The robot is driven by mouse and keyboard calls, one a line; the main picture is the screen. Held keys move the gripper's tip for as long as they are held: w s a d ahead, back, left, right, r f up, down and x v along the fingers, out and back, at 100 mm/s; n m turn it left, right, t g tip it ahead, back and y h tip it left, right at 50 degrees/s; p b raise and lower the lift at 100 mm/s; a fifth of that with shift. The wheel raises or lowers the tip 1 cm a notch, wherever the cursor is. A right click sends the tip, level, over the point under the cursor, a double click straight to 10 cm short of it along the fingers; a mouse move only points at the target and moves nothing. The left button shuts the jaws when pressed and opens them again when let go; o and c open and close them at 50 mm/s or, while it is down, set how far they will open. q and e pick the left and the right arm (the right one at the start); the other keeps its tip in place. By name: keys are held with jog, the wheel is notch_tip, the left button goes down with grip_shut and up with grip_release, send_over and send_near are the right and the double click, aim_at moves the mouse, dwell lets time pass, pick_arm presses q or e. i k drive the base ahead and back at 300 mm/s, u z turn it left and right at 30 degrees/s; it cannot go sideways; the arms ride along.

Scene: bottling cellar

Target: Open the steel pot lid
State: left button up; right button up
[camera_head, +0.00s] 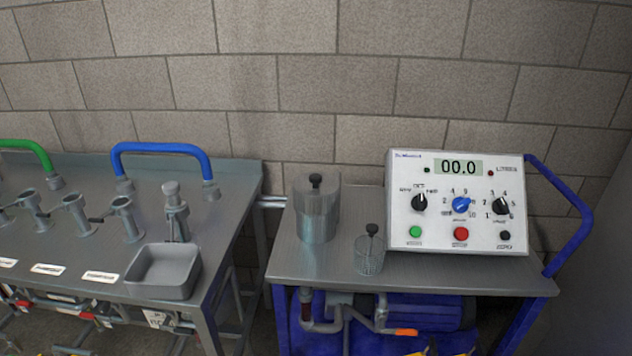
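The steel pot (318,220) stands upright on the left part of the cart top, a shiny grey cylinder. Neither of my grippers is in view, and nothing touches the pot or lid.
A small clear or mesh cup (369,262) with a black-knobbed piece stands in front of the pot. A white control box (455,205) reading 00.0 stands right of it. The cart (430,273) has a blue handle (563,200). A bench (225,190) with a grey tray (163,287) stands left.

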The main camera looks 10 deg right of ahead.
aim_at(313, 192)
jog(key=k, duration=0.65)
jog(key=u, duration=0.65)
jog(key=i, duration=1.2)
jog(key=z, duration=0.5)
